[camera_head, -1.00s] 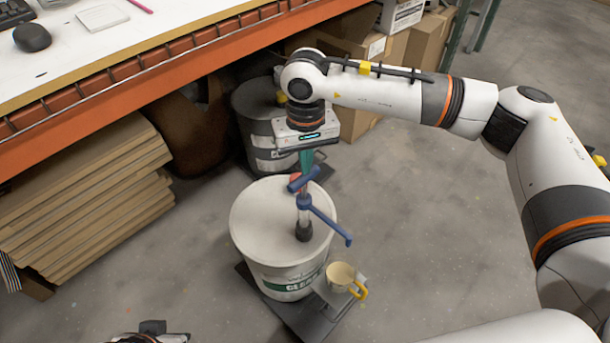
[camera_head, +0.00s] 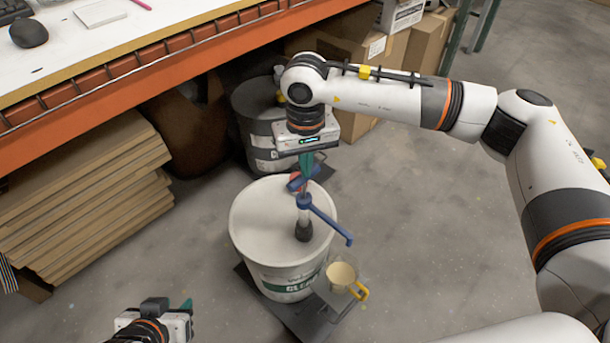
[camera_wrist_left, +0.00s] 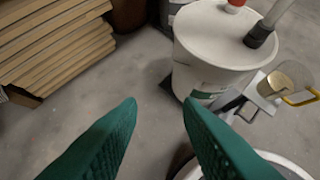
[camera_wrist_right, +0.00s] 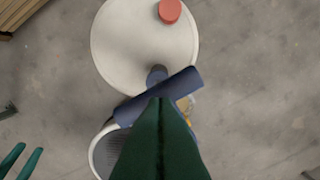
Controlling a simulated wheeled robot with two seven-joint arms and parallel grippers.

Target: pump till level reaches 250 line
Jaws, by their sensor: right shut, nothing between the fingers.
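The pump has a dark collar (camera_head: 303,231), a blue spout (camera_head: 330,224) slanting down to the right, and a blue T-handle (camera_head: 318,170) on top. A clear beaker (camera_head: 341,274) with a yellow handle stands under the spout end; its level marks are too small to read. My right gripper (camera_head: 303,176) points down at the T-handle, fingers shut and empty; in the right wrist view its tips (camera_wrist_right: 162,100) overlap the handle (camera_wrist_right: 182,90), contact unclear. My left gripper (camera_wrist_left: 158,104) is open and empty, front left of the bucket.
The beaker stands on a dark scale-like stand (camera_head: 318,312) beside the bucket. A grey drum (camera_head: 262,150) is behind. Stacked boards (camera_head: 90,200) and an orange-edged table (camera_head: 150,70) bound the left. Floor to the right is open.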

